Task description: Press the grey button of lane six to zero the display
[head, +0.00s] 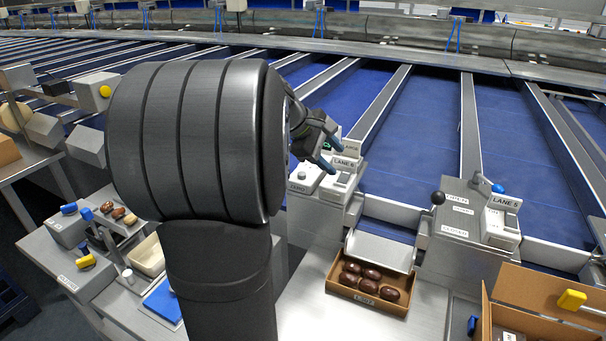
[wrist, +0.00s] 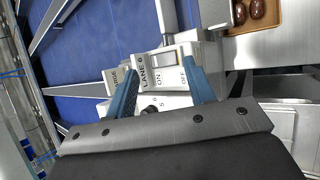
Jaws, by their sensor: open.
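The lane six unit (head: 334,193) is a pale box with a "LANE 6" label, in the middle of the head view. Beside it on the left is a light box with a small pale round top part (head: 302,175); I cannot tell whether this is the grey button. My gripper (head: 336,157) is open above the unit, its blue fingers pointing at it. In the wrist view, the "LANE 6" label (wrist: 145,74) and a switch marked ON and OFF (wrist: 171,69) show between the spread fingers (wrist: 164,80). No lit display can be read, and my gripper hides part of the unit.
A cardboard tray of dark dates (head: 337,287) stands in front of the unit. The lane five unit (head: 500,222), with a black ball knob (head: 438,197) nearby, is to the right. Blue lanes (head: 425,130) with metal dividers lie behind. My arm hides much of the left.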

